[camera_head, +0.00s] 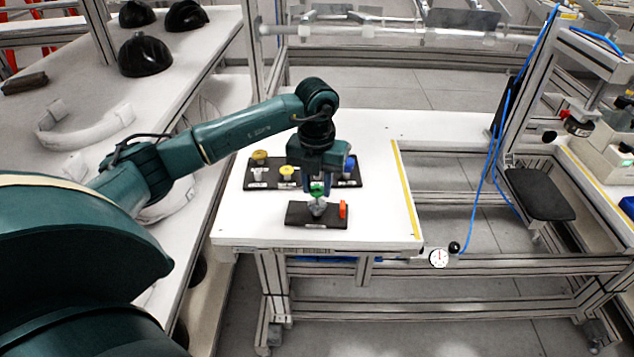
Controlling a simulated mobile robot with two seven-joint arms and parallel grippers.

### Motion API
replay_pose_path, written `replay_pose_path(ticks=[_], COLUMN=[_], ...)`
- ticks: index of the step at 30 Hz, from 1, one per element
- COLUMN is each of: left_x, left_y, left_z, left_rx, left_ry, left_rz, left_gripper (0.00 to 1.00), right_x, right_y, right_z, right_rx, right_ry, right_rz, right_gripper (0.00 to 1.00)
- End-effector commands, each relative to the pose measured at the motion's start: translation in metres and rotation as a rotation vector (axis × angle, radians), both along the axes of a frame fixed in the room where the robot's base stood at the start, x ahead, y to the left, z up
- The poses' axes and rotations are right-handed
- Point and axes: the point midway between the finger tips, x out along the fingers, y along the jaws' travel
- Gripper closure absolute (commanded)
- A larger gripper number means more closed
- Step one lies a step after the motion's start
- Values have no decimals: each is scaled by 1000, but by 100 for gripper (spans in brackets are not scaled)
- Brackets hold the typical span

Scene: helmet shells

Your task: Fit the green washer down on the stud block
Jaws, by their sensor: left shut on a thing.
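My left gripper (319,186) points straight down over the white table and is shut on the green washer (317,189). The stud block is a dark flat block (297,214) near the table's front. A grey stud-like piece (317,208) stands on it, directly below the washer. The washer is at or just above the top of this piece; I cannot tell whether they touch. An orange piece (343,209) stands upright at the block's right end. The fingers partly hide the washer. My right gripper is not in view.
Behind the block, a dark board (272,183) carries yellow pieces (287,171), a white piece and a blue piece (350,164), partly hidden by my gripper. The table (378,215) is clear to the right, up to a yellow strip (405,190). Black helmet shells (145,55) sit on the left bench.

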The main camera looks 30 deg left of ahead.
Motion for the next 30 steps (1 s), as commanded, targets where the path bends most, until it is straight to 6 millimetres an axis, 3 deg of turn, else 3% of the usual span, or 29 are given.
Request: replay_pose_path(ticks=[30], left_x=[0], left_y=[0], left_z=[-26], left_rx=[1], left_ry=[1], left_rz=[0], left_gripper=[92], right_x=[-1], right_y=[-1], right_z=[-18], right_rx=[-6], right_ry=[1], right_rz=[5], right_gripper=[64])
